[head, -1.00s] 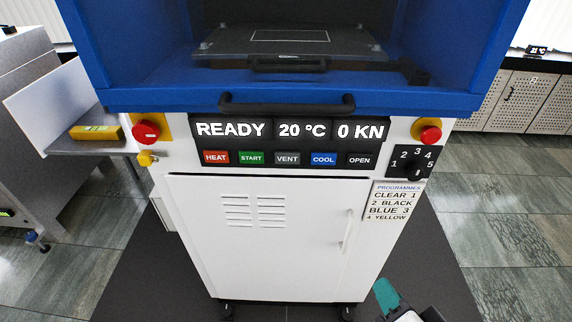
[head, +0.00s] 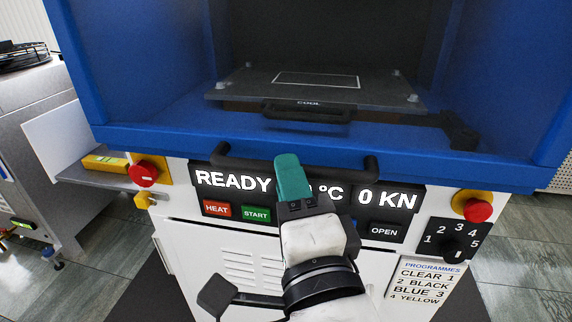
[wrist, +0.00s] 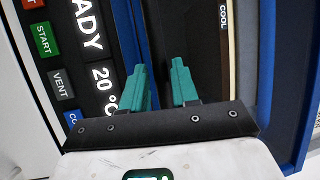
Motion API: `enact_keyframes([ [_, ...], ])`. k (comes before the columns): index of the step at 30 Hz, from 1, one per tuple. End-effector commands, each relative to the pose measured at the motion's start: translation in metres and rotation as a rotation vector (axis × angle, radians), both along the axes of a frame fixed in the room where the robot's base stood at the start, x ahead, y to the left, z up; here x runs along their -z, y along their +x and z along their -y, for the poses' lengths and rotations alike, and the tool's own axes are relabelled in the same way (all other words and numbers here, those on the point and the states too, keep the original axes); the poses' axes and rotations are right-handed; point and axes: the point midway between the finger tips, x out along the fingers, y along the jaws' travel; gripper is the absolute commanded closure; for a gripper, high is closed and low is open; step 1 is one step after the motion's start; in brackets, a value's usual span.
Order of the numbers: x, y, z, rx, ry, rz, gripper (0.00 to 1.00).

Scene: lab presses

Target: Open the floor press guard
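The floor press's blue guard (head: 430,160) fronts the upper part of the white press. Its lower blue edge lies just above the display, and the press interior shows behind it. A black bar handle (head: 240,163) runs along this edge. My gripper (head: 293,178) is in front of the handle's middle in the head view and hides that part. In the wrist view the two teal fingers (wrist: 160,85) stand apart, so the gripper is open. A dark strip shows between them; I cannot tell whether it is the handle or whether anything touches.
Below the handle are the display (head: 235,182) reading READY, coloured buttons, and red stop knobs at left (head: 142,174) and right (head: 478,209). A programme dial (head: 458,240) is at lower right. A plate labelled COOL (head: 310,85) is inside. A side shelf (head: 100,175) holds a yellow object.

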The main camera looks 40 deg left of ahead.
Motion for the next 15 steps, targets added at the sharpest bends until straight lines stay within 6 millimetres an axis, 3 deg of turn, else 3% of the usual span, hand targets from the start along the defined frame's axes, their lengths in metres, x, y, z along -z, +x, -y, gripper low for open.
enact_keyframes([
  [6,-0.004,0.014,-0.019,0.0,-0.001,0.0,0.71],
  [15,-0.005,0.017,-0.023,0.001,-0.001,0.0,0.71],
])
